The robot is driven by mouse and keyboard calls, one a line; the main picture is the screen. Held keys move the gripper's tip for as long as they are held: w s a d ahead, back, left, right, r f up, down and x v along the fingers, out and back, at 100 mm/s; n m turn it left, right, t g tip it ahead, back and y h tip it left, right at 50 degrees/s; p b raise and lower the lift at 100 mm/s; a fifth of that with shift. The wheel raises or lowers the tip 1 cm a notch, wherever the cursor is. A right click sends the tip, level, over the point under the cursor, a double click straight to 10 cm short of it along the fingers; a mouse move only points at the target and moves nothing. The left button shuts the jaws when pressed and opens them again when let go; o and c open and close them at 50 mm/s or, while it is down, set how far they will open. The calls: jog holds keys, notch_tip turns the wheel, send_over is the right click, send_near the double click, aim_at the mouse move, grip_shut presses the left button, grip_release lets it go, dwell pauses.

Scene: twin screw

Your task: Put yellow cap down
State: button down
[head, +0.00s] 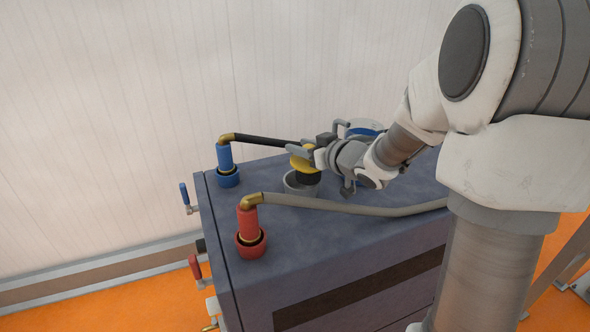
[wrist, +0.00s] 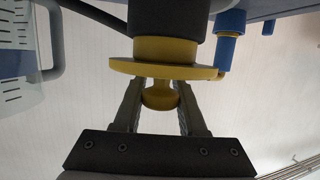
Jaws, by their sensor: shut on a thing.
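The yellow cap (head: 301,162) has a wide flange and a small round knob, clear in the wrist view (wrist: 165,70). My gripper (wrist: 160,90) is shut on the knob, one finger on each side. A black cylindrical part (head: 308,177) sits directly below the yellow flange; it shows above the cap in the wrist view. The cap is over a grey round collar (head: 300,187) on top of the blue-grey cabinet (head: 300,241). I cannot tell whether the black part touches or enters the collar. My gripper hides part of the cap in the head view.
A blue pipe fitting (head: 225,160) with a black hose stands at the back left. A red fitting (head: 248,225) with a grey hose (head: 350,208) stands in front. A clear container with a blue top (head: 365,130) is behind my wrist. Valve handles project from the cabinet's left side.

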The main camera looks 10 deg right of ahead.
aim_at(316, 171)
jog(key=shift+w+a+f, duration=0.2)
jog(key=shift+a+f, duration=0.3)
jog(key=shift+a, duration=0.3)
jog(key=shift+f+b, duration=0.55)
jog(key=shift+f, duration=1.4)
jog(key=shift+f, duration=0.15)
jog(key=shift+c, duration=2.3)
grip_release()
jog(key=shift+s+d+r, duration=0.2)
jog(key=shift+s+r, duration=0.1)
jog(key=p+v, duration=0.1)
jog(key=v, duration=1)
jog(key=shift+s, duration=0.15)
